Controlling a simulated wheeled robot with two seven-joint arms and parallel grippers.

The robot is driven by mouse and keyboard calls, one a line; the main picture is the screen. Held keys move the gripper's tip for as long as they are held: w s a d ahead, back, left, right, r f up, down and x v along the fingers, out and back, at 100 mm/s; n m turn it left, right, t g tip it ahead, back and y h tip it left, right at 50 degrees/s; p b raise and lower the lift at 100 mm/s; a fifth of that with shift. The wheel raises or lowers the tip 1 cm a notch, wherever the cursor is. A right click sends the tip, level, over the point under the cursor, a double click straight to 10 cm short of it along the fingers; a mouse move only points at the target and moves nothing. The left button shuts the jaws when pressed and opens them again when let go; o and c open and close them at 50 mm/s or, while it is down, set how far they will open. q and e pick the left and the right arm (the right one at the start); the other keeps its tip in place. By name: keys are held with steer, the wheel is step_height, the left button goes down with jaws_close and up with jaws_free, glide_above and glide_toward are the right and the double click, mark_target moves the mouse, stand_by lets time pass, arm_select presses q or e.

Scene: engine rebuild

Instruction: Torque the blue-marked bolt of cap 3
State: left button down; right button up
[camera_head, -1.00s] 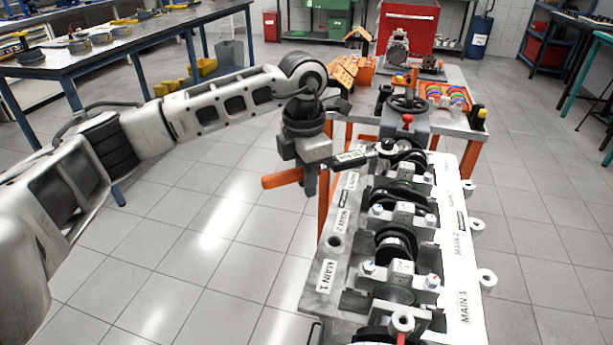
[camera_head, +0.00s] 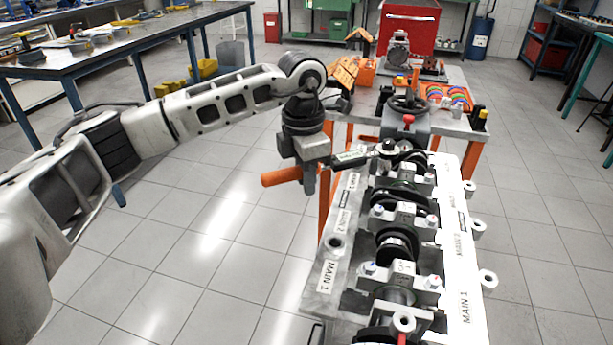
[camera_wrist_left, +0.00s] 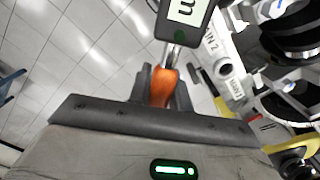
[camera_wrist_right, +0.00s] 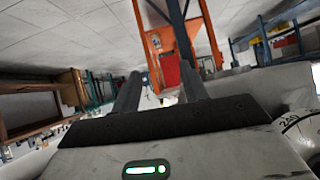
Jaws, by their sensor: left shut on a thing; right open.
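My left gripper (camera_head: 309,178) is shut on the orange handle of a torque wrench (camera_head: 350,158). The handle (camera_wrist_left: 162,86) and the lit display (camera_wrist_left: 188,12) show in the left wrist view. The wrench reaches right, its head (camera_head: 387,147) at the left side of cap 3 (camera_head: 409,170), the far cap on the engine block (camera_head: 325,270). The head and arm cover that side, so I cannot tell whether the socket sits on the blue-marked bolt. My right gripper (camera_wrist_right: 160,88) is open and empty in the right wrist view, away from the block.
Cap 2 (camera_head: 404,214) and cap 1 (camera_head: 402,269) stand nearer, each with a blue-marked and a red-marked bolt. An orange-legged bench (camera_head: 450,125) with a handwheel (camera_head: 408,104) is behind the block. The floor left of the block is clear.

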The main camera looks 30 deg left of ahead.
arm_select(q)
steer(key=shift+w+a+m, duration=0.9)
steer(key=shift+w+a, duration=0.15)
stand_by(3.2)
steer(key=shift+s+d+n+p, duration=0.35)
steer(key=shift+s+d+n, duration=0.75)
steer(key=shift+s+d, duration=0.15)
stand_by(2.5)
